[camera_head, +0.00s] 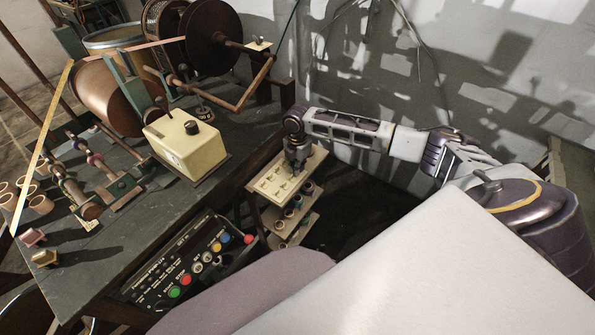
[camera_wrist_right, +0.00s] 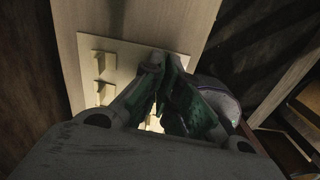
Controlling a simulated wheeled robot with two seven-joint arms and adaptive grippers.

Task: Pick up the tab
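A cream board (camera_head: 265,184) on top of a small shelf stand bears several small cream tabs, set in rows. In the right wrist view two tabs (camera_wrist_right: 103,63) (camera_wrist_right: 102,92) stand clear of the fingers on the left part of the board (camera_wrist_right: 128,55). My right gripper (camera_head: 296,169) points down over the back right part of the board. In the wrist view its green-padded fingertips (camera_wrist_right: 162,66) come close together at the board. Whether a tab is between them is hidden. My left gripper is not in view.
Lower shelves (camera_head: 288,228) hold several small spools. Left of the stand is a dark workbench (camera_head: 88,262) with a cream box (camera_head: 186,143), a winding machine (camera_head: 110,95) and a button panel (camera_head: 190,268). A grey wall (camera_head: 470,90) rises behind my right arm.

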